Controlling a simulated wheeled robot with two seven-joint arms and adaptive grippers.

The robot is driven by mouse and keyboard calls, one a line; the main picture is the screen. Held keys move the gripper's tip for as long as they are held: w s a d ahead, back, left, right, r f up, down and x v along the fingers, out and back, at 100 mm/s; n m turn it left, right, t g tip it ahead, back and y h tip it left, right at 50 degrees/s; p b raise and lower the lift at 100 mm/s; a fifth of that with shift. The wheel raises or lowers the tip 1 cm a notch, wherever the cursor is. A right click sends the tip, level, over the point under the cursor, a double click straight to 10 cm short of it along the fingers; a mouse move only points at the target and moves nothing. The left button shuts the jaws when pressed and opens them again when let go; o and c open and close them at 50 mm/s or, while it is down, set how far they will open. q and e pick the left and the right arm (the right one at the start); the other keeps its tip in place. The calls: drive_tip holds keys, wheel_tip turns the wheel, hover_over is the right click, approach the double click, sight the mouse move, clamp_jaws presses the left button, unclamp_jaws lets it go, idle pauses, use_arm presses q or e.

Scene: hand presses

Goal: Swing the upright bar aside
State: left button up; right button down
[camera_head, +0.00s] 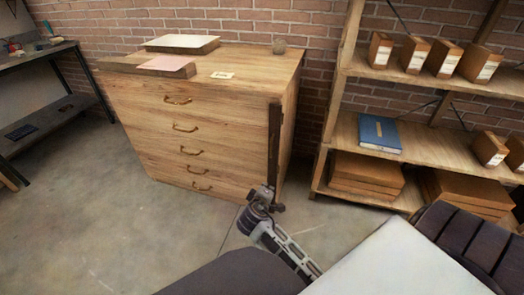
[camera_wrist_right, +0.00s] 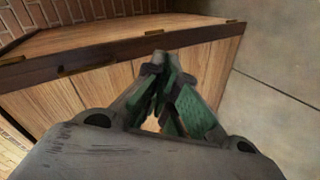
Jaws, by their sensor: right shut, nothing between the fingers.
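The upright bar (camera_head: 274,145) is a long dark strip. It stands along the right front edge of a wooden chest of drawers (camera_head: 200,135), over the right ends of the drawers. In the right wrist view the bar (camera_wrist_right: 105,55) runs across the upper part, with small brass fittings along it. My right gripper (camera_head: 268,193) is at the bar's lower end in the head view. In the wrist view its fingers (camera_wrist_right: 158,62) are shut and empty, and their tips overlap the bar's edge. I cannot tell whether they touch it. My left gripper is not in view.
A shelf rack (camera_head: 440,145) with boxes and a blue book (camera_head: 379,133) stands right of the chest. A workbench (camera_head: 45,55) is at the far left. The floor before the drawers is clear.

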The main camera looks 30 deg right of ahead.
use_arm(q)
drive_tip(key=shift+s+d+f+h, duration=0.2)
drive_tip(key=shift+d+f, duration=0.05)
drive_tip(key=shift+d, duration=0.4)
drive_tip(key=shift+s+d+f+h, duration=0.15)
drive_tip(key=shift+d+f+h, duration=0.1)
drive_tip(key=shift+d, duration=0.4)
use_arm(e)
drive_tip(key=w+a+r+n+t+h, duration=0.2)
drive_tip(key=w+r+n+t+h, duration=0.1)
drive_tip(key=w+r+n+t, duration=0.2)
drive_tip(key=shift+w+a+r, duration=0.15)
drive_tip(key=shift+w+r, duration=1.2)
drive_tip(key=shift+w, duration=0.85)
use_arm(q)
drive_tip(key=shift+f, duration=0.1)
use_arm(e)
drive_tip(key=shift+w, duration=0.1)
